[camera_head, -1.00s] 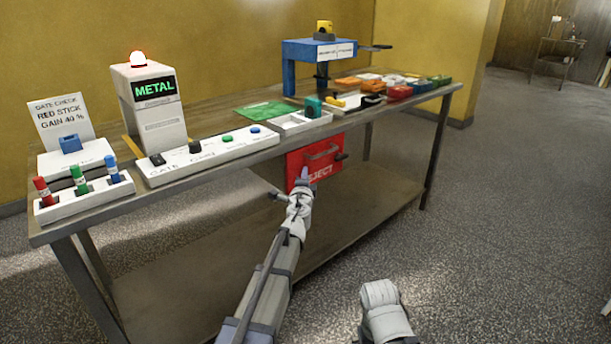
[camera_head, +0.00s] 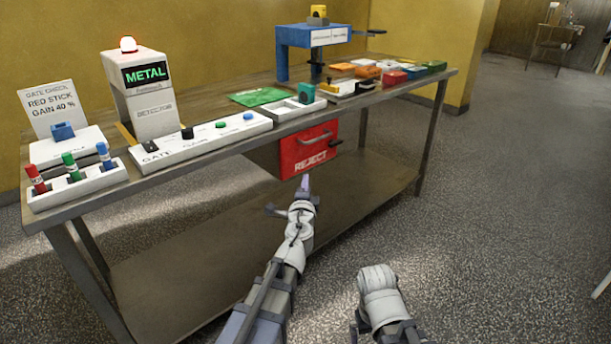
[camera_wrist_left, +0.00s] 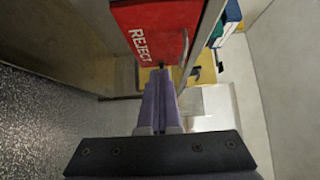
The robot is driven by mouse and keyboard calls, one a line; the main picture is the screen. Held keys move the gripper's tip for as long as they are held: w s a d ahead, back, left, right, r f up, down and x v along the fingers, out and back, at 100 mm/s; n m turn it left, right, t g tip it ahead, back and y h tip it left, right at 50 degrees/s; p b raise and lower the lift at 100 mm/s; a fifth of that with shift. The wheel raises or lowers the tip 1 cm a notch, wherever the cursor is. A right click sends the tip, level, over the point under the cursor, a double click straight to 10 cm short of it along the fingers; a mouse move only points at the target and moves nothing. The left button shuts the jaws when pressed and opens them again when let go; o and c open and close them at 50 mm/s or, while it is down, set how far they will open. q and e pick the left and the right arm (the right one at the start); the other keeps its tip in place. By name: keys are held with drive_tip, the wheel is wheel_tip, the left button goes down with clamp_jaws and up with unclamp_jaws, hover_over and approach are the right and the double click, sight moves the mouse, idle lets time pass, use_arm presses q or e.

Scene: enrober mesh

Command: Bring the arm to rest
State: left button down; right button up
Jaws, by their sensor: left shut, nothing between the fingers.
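My left gripper (camera_head: 304,184) is in front of the table, just below the red REJECT drawer (camera_head: 306,148) in the head view. Its purple fingers are together with nothing between them, as the left wrist view (camera_wrist_left: 160,92) also shows. The drawer front (camera_wrist_left: 158,28) fills the top of that wrist view, with the fingertips below its lettering; the exact gap is hard to tell. My right arm (camera_head: 380,295) shows at the bottom of the head view, but its gripper fingers cannot be made out.
The steel table (camera_head: 215,158) has a lower shelf (camera_head: 210,250). On top stand the metal detector (camera_head: 140,95) reading METAL with a lit red lamp, a rack of coloured sticks (camera_head: 78,183), a blue press-like stand (camera_head: 310,38) and several coloured blocks. The floor to the right is clear.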

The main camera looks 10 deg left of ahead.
use_arm(q)
drive_tip(key=s+f+n+g+y, duration=0.3)
drive_tip(key=s+f+n+g, duration=0.75)
drive_tip(key=s+f, duration=0.3)
drive_tip(key=s+d+f+n+g+h, duration=0.1)
drive_tip(key=s+d+f+g, duration=0.25)
drive_tip(key=s, duration=0.25)
drive_tip(key=s+d+f+g+h, duration=0.2)
drive_tip(key=s+d, duration=0.2)
drive_tip(key=s, duration=0.2)
drive_tip(key=s+d+f+n+g+h, duration=0.1)
drive_tip(key=s+d+f+g, duration=0.15)
drive_tip(key=s, duration=0.35)
wheel_tip(320, 180, up, 33)
drive_tip(key=p, duration=3.3)
drive_tip(key=shift+w+d+h, duration=0.3)
drive_tip(key=shift+d, duration=0.15)
drive_tip(key=shift+t, duration=0.25)
